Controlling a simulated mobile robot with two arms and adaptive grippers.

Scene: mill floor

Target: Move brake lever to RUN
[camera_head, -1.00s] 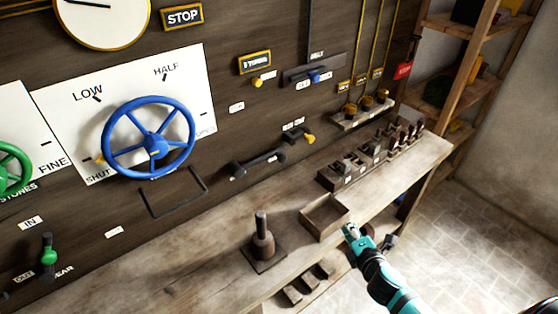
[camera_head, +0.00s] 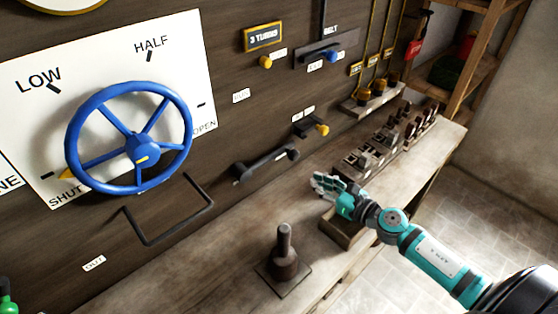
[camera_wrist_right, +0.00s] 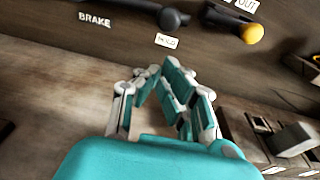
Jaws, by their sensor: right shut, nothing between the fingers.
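The brake lever (camera_head: 265,164) is a dark bar on the wooden wall, lying nearly level with its round black knob (camera_head: 293,153) at the right end. The knob also shows at the top of the right wrist view (camera_wrist_right: 172,19), near a BRAKE label (camera_wrist_right: 95,20) and a small white label (camera_wrist_right: 167,40) too blurred to read surely. A small label, perhaps RUN (camera_head: 241,96), sits above the lever's left end. My right gripper (camera_head: 322,183) is shut and empty, below and right of the knob, apart from it. My left gripper is not in view.
A lever with a yellow knob (camera_head: 322,130) sits close right of the brake knob. The blue handwheel (camera_head: 140,146) and a black bar frame (camera_head: 170,238) are to the left. An upright handle (camera_head: 286,250) stands on the bench. A wooden box (camera_head: 346,236) lies below my right gripper.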

